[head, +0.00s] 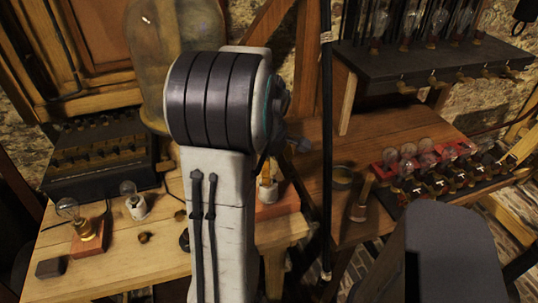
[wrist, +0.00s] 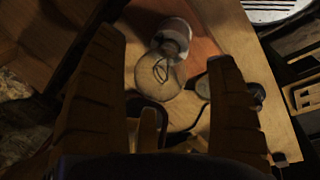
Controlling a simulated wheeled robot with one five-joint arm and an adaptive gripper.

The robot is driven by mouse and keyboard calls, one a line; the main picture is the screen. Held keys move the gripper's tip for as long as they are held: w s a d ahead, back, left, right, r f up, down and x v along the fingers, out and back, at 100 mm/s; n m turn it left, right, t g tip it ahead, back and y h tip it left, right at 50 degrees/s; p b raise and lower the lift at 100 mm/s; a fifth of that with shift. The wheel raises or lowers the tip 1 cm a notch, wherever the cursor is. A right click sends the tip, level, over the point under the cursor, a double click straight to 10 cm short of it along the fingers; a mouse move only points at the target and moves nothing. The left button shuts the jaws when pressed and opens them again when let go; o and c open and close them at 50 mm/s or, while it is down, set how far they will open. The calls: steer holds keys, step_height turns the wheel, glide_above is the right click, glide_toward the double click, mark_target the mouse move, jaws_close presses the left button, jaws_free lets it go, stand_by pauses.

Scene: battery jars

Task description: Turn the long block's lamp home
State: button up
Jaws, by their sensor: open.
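A clear glass bulb (wrist: 155,76) with a white socket (wrist: 173,36) is in the wrist view, beside a reddish-brown wooden surface (wrist: 205,28). In the head view, a lamp (head: 267,187) stands on a reddish-brown block (head: 280,207), partly hidden behind my arm; it looks like the same lamp. My gripper (wrist: 165,52) is open, with one dark finger on each side of the bulb in the picture. No contact with the glass is visible. The gripper is mostly hidden by my arm in the head view. How far the lamp is turned in cannot be told.
A bulb on a wooden block (head: 88,238) and a bulb in a white socket (head: 135,207) stand at left on the light table (head: 160,262). A dark vertical pole (head: 327,150) stands right of my arm.

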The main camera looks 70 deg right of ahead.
steer(key=shift+d+f, duration=0.25)
steer(key=shift+f, duration=0.75)
steer(key=shift+c, duration=0.2)
steer(key=c, duration=1.2)
steer(key=o, duration=1.2)
steer(key=c, duration=1.1)
steer(key=o, duration=1.1)
